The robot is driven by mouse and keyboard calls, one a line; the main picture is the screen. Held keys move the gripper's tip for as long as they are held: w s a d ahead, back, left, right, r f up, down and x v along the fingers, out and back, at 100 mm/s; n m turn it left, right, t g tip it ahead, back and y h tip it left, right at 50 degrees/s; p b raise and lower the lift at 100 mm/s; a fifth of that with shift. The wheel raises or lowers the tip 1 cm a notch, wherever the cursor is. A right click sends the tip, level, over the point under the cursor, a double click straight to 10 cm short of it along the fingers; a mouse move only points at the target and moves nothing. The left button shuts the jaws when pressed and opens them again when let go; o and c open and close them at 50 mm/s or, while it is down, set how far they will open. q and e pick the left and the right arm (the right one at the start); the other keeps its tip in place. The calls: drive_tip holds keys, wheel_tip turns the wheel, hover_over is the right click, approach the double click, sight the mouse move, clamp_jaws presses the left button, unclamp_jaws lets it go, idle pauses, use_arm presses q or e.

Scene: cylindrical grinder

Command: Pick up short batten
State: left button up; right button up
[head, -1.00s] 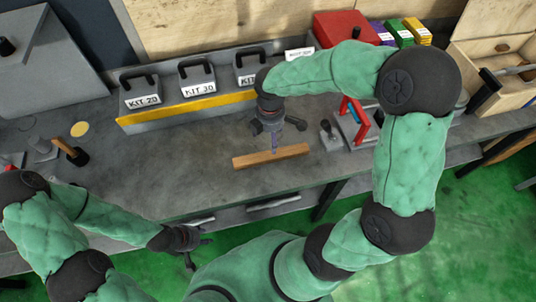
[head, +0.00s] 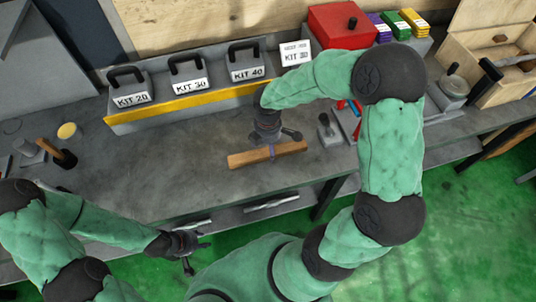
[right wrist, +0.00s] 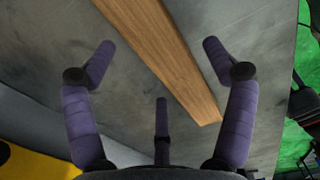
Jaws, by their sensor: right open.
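The short batten (head: 256,156) is a light brown wooden bar lying on the grey bench top near its front edge. In the right wrist view the batten (right wrist: 165,52) runs diagonally between the spread fingers. In the right wrist view my right gripper (right wrist: 160,80) shows three purple fingers apart; I cannot tell if any touches the wood. My left gripper (head: 188,250) hangs in front of the bench, away from the batten; its finger state is unclear.
Kit boxes (head: 187,80) stand in a yellow-edged rack (head: 187,107) behind the batten. A red box (head: 342,25) and a wooden crate (head: 495,60) are at the back right. A mallet (head: 58,153) lies at the left. The bench (head: 150,175) is clear left of the batten.

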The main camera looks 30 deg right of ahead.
drive_tip(key=shift+f, duration=0.85)
drive_tip(key=c, duration=1.4)
drive_tip(key=shift+o, duration=0.2)
drive_tip(key=shift+r, duration=0.1)
